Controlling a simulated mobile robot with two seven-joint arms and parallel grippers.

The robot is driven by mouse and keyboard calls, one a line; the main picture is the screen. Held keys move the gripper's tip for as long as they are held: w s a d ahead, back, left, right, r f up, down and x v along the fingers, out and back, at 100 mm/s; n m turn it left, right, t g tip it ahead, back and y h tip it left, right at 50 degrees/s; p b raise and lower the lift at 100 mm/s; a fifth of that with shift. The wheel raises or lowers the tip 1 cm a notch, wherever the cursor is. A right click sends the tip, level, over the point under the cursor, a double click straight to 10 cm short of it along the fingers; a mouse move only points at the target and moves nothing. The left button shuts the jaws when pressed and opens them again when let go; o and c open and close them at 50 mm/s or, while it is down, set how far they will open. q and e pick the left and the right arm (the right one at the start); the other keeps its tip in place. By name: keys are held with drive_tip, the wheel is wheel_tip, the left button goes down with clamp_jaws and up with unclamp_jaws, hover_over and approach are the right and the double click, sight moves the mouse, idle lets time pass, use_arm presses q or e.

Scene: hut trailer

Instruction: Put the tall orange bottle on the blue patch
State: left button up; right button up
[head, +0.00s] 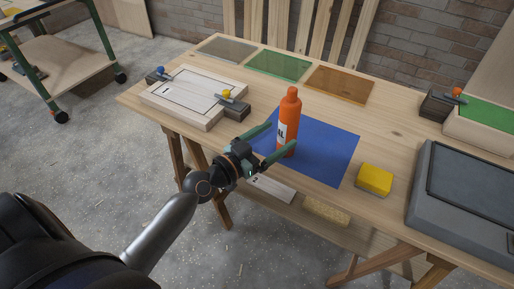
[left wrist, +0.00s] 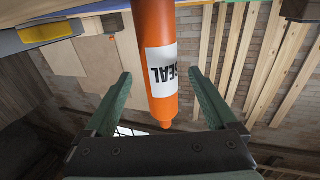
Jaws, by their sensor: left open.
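The tall orange bottle (head: 289,112) stands upright on the blue patch (head: 335,155), near the patch's left side. In the left wrist view the bottle appears upside down between the two fingers, with a gap on each side. Its base is cut off there. My right gripper is out of view.
A yellow block (head: 375,179) is right of the blue patch, before a grey case (head: 465,190). A clamped wooden frame (head: 193,98) lies to the left. Grey, green (head: 279,65) and brown (head: 340,85) patches lie behind. The wood between them and the blue patch is clear.

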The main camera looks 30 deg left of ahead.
use_arm(q)
drive_tip(key=b+v, duration=0.1)
drive_tip(key=v, duration=0.5)
drive_tip(key=s+d+f+g+y, duration=0.1)
drive_tip(key=s+d+f+g, duration=0.1)
drive_tip(key=f, duration=0.5)
drive_tip(key=s+d+f+n+g+y, duration=0.1)
drive_tip(key=s+d+f+g, duration=0.2)
drive_tip(key=s+f, duration=0.4)
drive_tip(key=s+d+f+g+y, duration=0.1)
drive_tip(key=s+d+f+g, duration=0.2)
drive_tip(key=f, duration=0.5)
drive_tip(key=shift+s+d+f, duration=0.2)
drive_tip(key=shift+s+d, duration=0.1)
drive_tip(key=shift+s, duration=0.6)
drive_tip(key=shift+c, duration=0.3)
